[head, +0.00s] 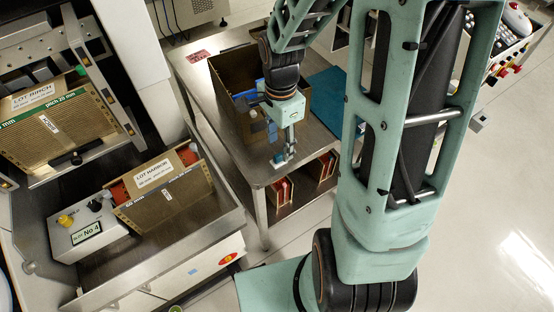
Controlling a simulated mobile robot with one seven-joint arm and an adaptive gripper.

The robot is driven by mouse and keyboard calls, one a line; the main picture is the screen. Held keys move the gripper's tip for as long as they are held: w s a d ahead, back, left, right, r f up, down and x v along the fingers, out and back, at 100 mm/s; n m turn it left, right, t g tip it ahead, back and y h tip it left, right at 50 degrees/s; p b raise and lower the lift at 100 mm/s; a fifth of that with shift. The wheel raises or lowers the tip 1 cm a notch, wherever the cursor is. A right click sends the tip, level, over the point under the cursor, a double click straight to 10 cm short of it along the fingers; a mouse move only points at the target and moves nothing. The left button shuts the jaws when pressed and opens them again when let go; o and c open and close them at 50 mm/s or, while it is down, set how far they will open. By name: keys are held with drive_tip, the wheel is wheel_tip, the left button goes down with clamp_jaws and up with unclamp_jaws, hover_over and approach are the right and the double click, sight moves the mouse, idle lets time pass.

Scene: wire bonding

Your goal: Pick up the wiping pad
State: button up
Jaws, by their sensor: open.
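My gripper (288,152) points down over the front part of the steel side table (252,172), in front of a brown open box. It is open. A small pale blue and white piece (279,163) shows right at the fingertips, close to the table's front edge; it may be the wiping pad, but it is too small to be sure. I cannot tell whether the fingers touch it. My wrist hides part of the box and the table behind it.
The brown box (226,90) holds blue items and stands close behind my gripper. A teal mat (328,100) lies to the right. Red-fronted holders (281,192) sit on the shelf below. A machine with a LOT HARBOR magazine (165,190) stands at left.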

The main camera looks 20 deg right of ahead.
sight(279, 155)
drive_tip(key=f, duration=0.2)
drive_tip(key=f+b, duration=0.1)
drive_tip(key=f, duration=0.1)
drive_tip(key=w+f, duration=0.1)
drive_tip(key=f, duration=0.2)
drive_tip(key=shift+f, duration=0.1)
drive_tip(key=c, duration=1.1)
drive_tip(key=shift+r, duration=0.2)
